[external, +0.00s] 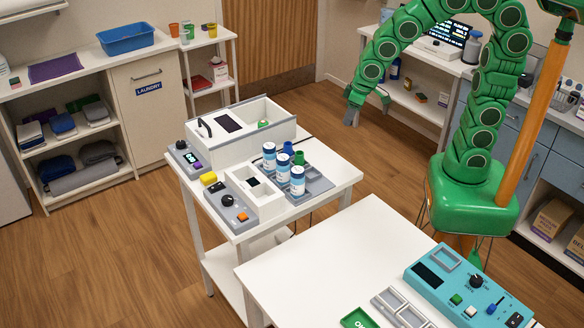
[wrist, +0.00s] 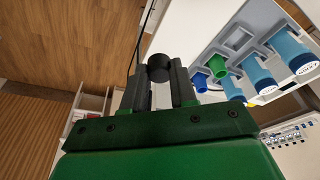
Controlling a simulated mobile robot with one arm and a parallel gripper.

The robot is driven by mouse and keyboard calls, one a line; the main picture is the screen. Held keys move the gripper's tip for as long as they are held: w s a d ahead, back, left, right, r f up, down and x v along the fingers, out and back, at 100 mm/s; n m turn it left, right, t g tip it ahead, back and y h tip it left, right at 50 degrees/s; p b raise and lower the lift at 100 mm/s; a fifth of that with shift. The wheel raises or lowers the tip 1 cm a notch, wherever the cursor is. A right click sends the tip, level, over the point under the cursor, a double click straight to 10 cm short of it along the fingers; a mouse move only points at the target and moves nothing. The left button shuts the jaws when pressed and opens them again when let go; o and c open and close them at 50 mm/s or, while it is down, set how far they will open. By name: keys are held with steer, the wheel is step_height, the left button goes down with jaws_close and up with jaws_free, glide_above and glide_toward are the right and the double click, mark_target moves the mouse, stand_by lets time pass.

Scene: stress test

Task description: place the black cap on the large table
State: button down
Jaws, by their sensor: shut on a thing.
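My gripper (wrist: 160,85) is shut on a small round black cap (wrist: 159,67), which sits between the fingertips in the wrist view. In the external view my gripper (external: 367,104) hangs above the floor, to the right of and higher than the white table with bottles (external: 335,178). The cap cannot be made out there. A bigger-looking white table (external: 300,262) stands in front at the lower right, with bare white top at its left. Which table counts as the large one is not marked.
White-and-blue bottles (external: 297,181) stand in a grey rack on the bottle table, beside blue and green pieces (external: 288,148) and white boxes (external: 240,130). The front table holds a teal control panel (external: 465,290), a grey tray (external: 398,308) and a green tray (external: 357,319).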

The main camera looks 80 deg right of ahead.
steer(key=s+a+f+n+y, duration=0.1)
steer(key=a+f+n, duration=0.2)
steer(key=a, duration=1.4)
steer(key=s+a+f+n+y, duration=0.15)
steer(key=a+n, duration=0.25)
steer(key=a, duration=1.3)
steer(key=s+a+f+n, duration=0.25)
steer(key=s+a, duration=0.45)
steer(key=a, duration=0.4)
glide_toward(331, 305)
steer(key=shift+w+f+m+g, duration=0.35)
steer(key=shift+w+f, duration=0.15)
steer(key=shift+f, duration=0.15)
steer(key=shift+w+a+f, duration=0.25)
steer(key=shift+a+f, duration=0.05)
steer(key=shift+a, duration=0.05)
steer(key=shift+w+a+f, duration=0.15)
steer(key=shift+a+f, duration=0.05)
steer(key=shift+f, duration=1.75)
steer(key=shift+f, duration=0.15)
